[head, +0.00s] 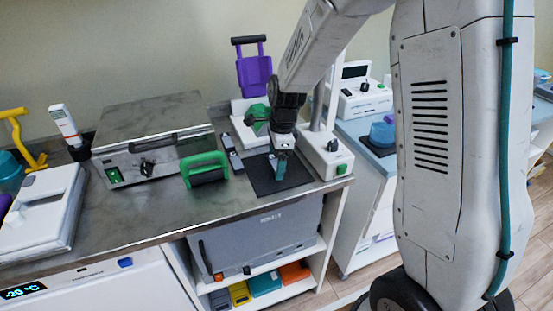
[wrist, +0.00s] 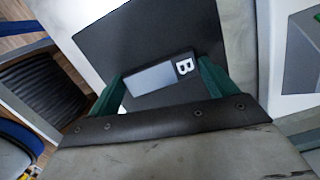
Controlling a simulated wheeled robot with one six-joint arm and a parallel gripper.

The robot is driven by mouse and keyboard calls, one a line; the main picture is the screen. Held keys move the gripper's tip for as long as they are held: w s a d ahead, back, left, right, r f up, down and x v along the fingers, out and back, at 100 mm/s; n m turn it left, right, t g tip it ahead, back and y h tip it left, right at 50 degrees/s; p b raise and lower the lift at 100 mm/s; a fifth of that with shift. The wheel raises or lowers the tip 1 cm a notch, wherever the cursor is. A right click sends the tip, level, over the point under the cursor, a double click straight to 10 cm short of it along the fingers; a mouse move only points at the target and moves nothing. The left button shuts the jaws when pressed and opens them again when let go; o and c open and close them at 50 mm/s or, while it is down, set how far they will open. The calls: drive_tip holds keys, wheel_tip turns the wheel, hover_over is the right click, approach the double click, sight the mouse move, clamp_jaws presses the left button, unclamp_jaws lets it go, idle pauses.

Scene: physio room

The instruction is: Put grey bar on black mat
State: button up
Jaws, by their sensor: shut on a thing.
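The grey bar (wrist: 150,78) shows in the wrist view between the two teal fingers of my gripper (wrist: 160,82). It has a dark end with a white letter B. My gripper is shut on it. The black mat (wrist: 120,40) fills the area behind the bar in the wrist view. In the head view the black mat (head: 262,184) lies flat near the right end of the grey bench, and my gripper (head: 280,168) points down over it. My fingers mostly hide the bar there. I cannot tell whether the bar touches the mat.
A green-handled block (head: 205,170) and a small dark, pale-topped item (head: 235,160) stand left of the mat. A white device with a post (head: 325,155) stands close on its right. A large metal box (head: 155,140) is further left. The bench's front edge (head: 270,208) is near.

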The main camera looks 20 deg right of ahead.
drive_tip(key=shift+f, duration=0.15)
drive_tip(key=o, duration=0.8)
drive_tip(key=shift+o, duration=0.2)
wheel_tip(320, 180, up, 12)
drive_tip(key=d, duration=0.2)
drive_tip(key=s+r+n, duration=0.4)
drive_tip(key=s+n, duration=0.6)
drive_tip(key=s, duration=0.5)
drive_tip(key=s+d+r+n+t+h, duration=0.1)
drive_tip(key=s+r+n, duration=0.3)
drive_tip(key=s+n, duration=0.6)
drive_tip(key=s, duration=0.5)
